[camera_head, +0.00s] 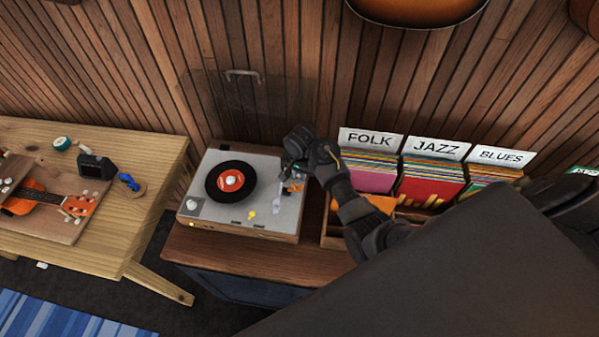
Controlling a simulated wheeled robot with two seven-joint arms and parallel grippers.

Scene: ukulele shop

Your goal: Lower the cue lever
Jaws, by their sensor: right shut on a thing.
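The turntable (215,213) sits on a wooden cabinet, with a black record with a red label (231,181) on its platter. The pale tonearm (277,205) lies at the right of the deck, clear of the record. My right gripper (292,183) reaches in from the right and points down at the deck's back right, by the tonearm base. It is shut on a small part there, apparently the cue lever, which the fingers mostly hide. Whether the lever is up or down cannot be told. My left gripper is not in view.
Record bins marked FOLK, JAZZ and BLUES (501,156) stand to the right, close to my right arm. A wooden workbench (150,165) with an orange ukulele (32,198) is at the left. A clear lid rises behind the turntable.

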